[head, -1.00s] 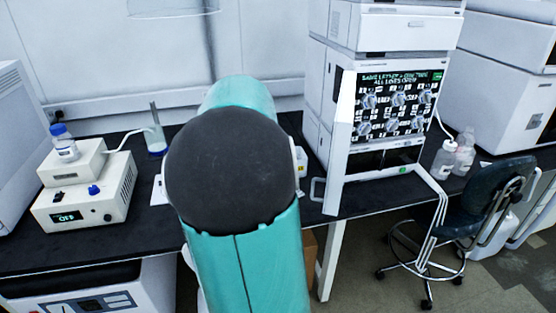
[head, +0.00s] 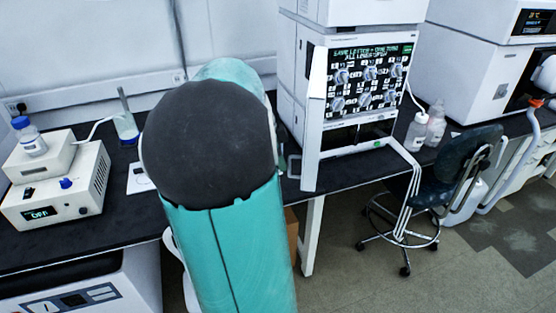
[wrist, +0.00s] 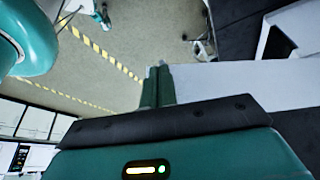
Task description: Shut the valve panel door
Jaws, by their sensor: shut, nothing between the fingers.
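The valve panel door (head: 314,130) is white and stands open, seen nearly edge-on at the left side of the valve panel (head: 368,78). Its handle (head: 293,166) sticks out to the left near the bottom. The panel's several round valves and its lit green text are exposed. My arm covers the middle of the head view and hides my gripper there. In the wrist view my gripper (wrist: 158,72) is shut and empty, its fingers together. A pale flat surface lies just right of the fingers; I cannot tell whether it is the door.
The black bench (head: 232,190) runs along the wall. A white pump unit (head: 58,185) with a blue-capped bottle stands at left. Clear bottles (head: 427,128) stand right of the panel. A dark stool (head: 465,160) is in front, with open floor (head: 345,285) before the bench.

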